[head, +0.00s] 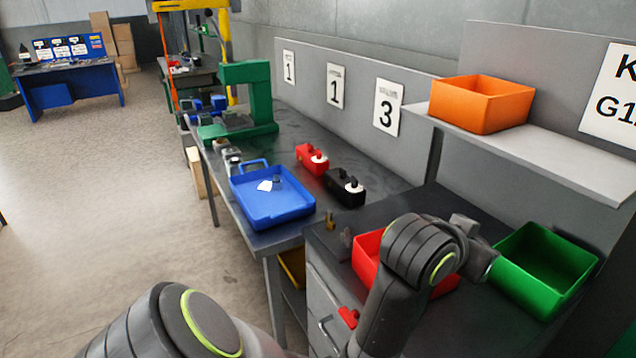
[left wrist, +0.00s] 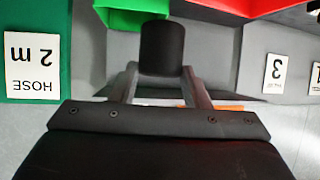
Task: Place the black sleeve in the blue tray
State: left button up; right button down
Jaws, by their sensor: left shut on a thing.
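The black sleeve (left wrist: 162,48) is a short dark cylinder in the left wrist view. My left gripper (left wrist: 160,72) is shut on it, with one finger on each side. In the head view my arm's end reaches over the near bench between the red and green bins; its fingers and the sleeve cannot be made out there. The blue tray (head: 273,222) lies on the farther bench, left of and beyond my arm. A white card (head: 265,185) and a small blue-grey piece (head: 277,179) lie in it. My right gripper is not in view.
A red bin (head: 368,244) and a green bin (head: 545,265) flank my arm's end. An orange bin (head: 478,104) stands on the shelf.

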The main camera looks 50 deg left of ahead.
aim_at(280, 209)
jog(key=j+u, duration=0.1)
jog(key=j, duration=0.3)
jog(key=i+j, duration=0.15)
jog(key=j, duration=0.2)
jog(key=j+u, duration=0.15)
jog(key=j, duration=0.25)
jog(key=i+j+u, duration=0.1)
jog(key=j, duration=0.3)
jog(key=i+j, duration=0.15)
jog(key=j, duration=0.2)
jog(key=u, duration=0.05)
